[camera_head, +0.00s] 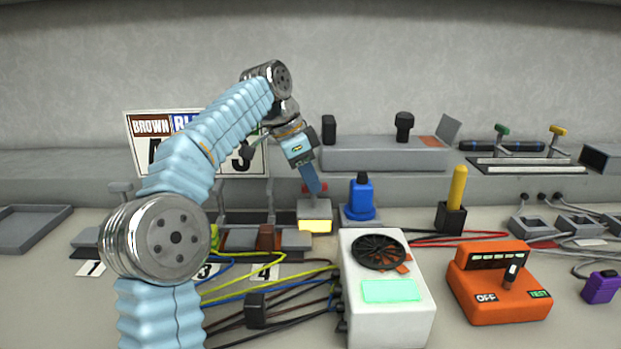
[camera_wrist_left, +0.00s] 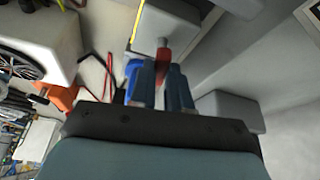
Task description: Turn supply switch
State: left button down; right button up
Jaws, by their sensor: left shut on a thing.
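The supply switch looks to be the grey box (camera_head: 313,210) with a lit yellow front, standing near the back of the bench. It has a small red handle (camera_wrist_left: 163,57) on a short metal stem. My left gripper (camera_head: 313,188) reaches down to it from above and behind. In the left wrist view my two blue fingers (camera_wrist_left: 160,75) are on either side of the red handle, shut on it. In the head view the fingers mostly hide the handle. My right gripper is in neither view.
A blue plug-like object (camera_head: 361,198) stands close right of the switch. A white box with a fan (camera_head: 392,320) and an orange tester (camera_head: 500,290) are in front. Yellow, blue and black cables (camera_head: 285,289) lie at left. A grey ledge (camera_head: 372,158) runs behind.

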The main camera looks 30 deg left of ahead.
pick_arm(q)
jog(key=shift+m+g, duration=0.4)
jog(key=shift+m, duration=0.7)
jog(key=c, duration=1.1)
grip_release()
jog(key=shift+w, duration=0.1)
jog(key=shift+a+r, duration=0.1)
jog(key=shift+a+r+h, duration=0.1)
jog(key=shift+r+h, duration=0.15)
jog(key=shift+h, duration=0.05)
jog(key=shift+v, duration=1.15)
jog(key=s+a, duration=0.2)
jog(key=a, duration=0.1)
jog(key=s+a, duration=0.2)
jog(key=a, duration=0.1)
jog(key=s+a, duration=0.2)
jog(key=a, duration=0.2)
jog(key=shift+s+a+f, duration=0.1)
jog(key=shift+s, duration=0.05)
